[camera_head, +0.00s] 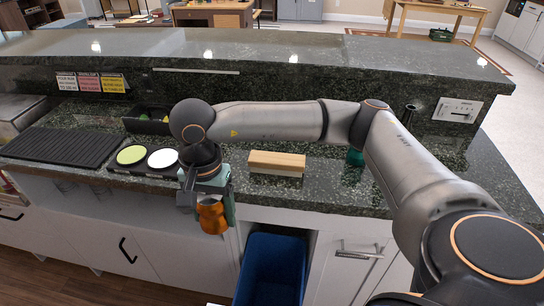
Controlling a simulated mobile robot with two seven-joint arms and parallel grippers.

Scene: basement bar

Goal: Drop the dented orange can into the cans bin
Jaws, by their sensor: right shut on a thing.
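My right gripper (207,203) points down just in front of the counter's front edge, left of the picture's middle. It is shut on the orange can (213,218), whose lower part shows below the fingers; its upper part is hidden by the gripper. Dents cannot be made out clearly. A blue bin (272,268) stands below in the gap under the counter, to the right of and lower than the can. I see no label on it, so I cannot tell if it is the cans bin. My left gripper is not in view.
The dark green stone counter (330,190) holds a wooden block (277,163), a black ribbed mat (62,147), a tray with green and white discs (147,158) and a dark caddy (148,121). White cabinets with handles flank the gap. My right arm spans the counter.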

